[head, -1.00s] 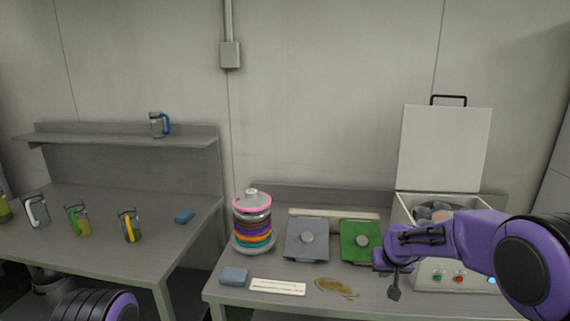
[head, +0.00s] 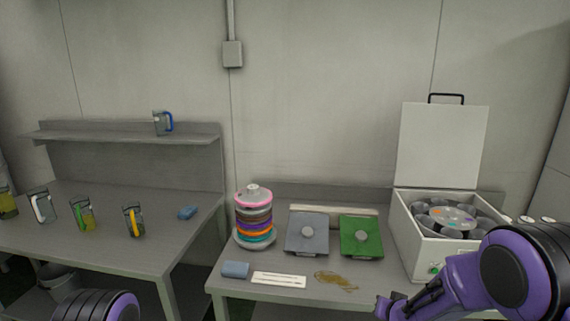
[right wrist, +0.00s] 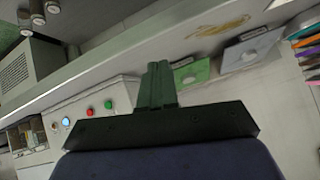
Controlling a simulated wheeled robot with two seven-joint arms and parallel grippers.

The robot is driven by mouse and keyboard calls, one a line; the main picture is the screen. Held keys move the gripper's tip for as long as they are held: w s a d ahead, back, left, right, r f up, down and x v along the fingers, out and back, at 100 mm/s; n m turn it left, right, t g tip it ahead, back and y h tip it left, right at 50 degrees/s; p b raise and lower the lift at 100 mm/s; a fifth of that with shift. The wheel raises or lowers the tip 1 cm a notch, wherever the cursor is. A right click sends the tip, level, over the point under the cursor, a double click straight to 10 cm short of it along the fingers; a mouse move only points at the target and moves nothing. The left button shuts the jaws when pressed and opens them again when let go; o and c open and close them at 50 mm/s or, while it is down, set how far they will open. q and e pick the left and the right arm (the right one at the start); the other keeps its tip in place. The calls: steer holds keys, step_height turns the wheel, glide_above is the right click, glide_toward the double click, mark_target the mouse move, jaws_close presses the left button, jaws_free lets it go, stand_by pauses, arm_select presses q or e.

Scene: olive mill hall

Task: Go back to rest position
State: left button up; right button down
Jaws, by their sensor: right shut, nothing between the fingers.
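My right gripper (head: 383,307) is low in the head view, in front of the bench's front edge. It is shut and empty; the right wrist view shows its two dark fingers pressed together (right wrist: 157,85). My purple right arm comes in from the lower right, in front of the lower part of the white machine (head: 408,230). Of my left arm only a dark, ribbed part shows at the bottom left; the left gripper is out of view.
The machine's lid (head: 442,147) stands open. Several mugs stand on the left table (head: 120,255).

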steer(key=s+d+f+g, duration=0.1)
steer(key=s+f, duration=0.5)
steer(key=s, duration=0.7)
steer(key=s+d+f+m+g+h+b, duration=0.1)
steer(key=s+f+g, duration=0.2)
steer(key=s+f, duration=0.4)
steer(key=s+d+f+m+g+h+b, duration=0.1)
steer(key=s+f, duration=0.6)
steer(key=s, duration=1.2)
steer(key=shift+s+f+g, duration=0.15)
steer(key=shift+s+g, duration=0.15)
steer(key=shift+g, duration=0.4)
